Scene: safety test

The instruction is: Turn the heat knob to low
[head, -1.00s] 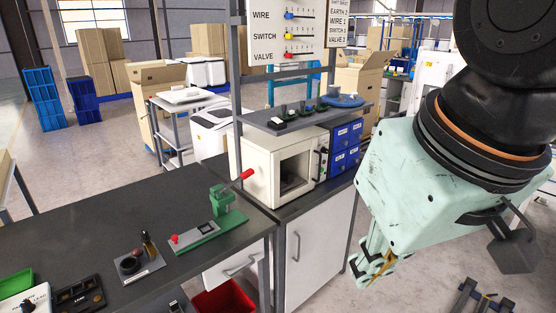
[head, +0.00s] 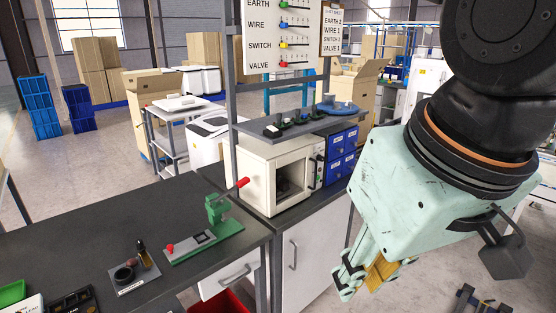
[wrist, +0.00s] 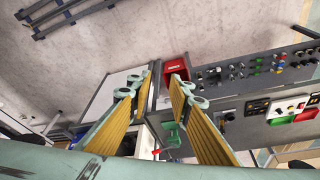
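A white oven-like box (head: 262,178) with a dark window stands on the dark counter in the head view. A narrow control panel (head: 318,170) with small dark knobs is on its right side. Which knob is the heat knob, and where it points, is too small to tell. My gripper (head: 362,282) is to the right of the box and lower in the picture, apart from it. In the wrist view my gripper (wrist: 163,80) shows its two yellow-padded fingers spread, with nothing between them.
Blue drawers (head: 341,150) stand right of the box. A shelf (head: 290,128) with small items hangs above it. A green press with a red handle (head: 217,208) stands on the left bench (head: 90,230). A red bin (wrist: 176,73) is on the floor. Open floor lies at left.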

